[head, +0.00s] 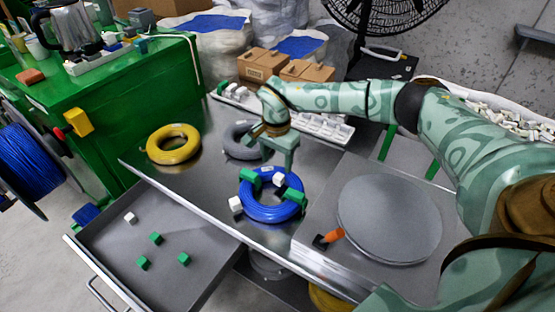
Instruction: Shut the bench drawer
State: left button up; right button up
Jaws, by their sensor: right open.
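The bench drawer (195,230) is pulled out from the front of the metal bench (190,188), at the lower left. Its handle (98,294) is at its outer edge, near the bottom of the picture. A white block (130,217) and three green blocks (155,238) lie inside the drawer. My right gripper (278,160) is over the bench, behind the blue cable coil and well away from the drawer. It is open, with nothing seen between its fingers. My left gripper is not in view.
A blue cable coil (271,213) with green and white blocks on it lies on the bench. A yellow coil (173,144) and a grey coil (238,141) lie further back. A round grey plate (389,219) is at the right. A green cabinet (105,110) stands at the left.

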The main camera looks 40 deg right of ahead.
aim_at(166, 286)
jog(key=k+j, duration=0.8)
jog(key=k, duration=0.05)
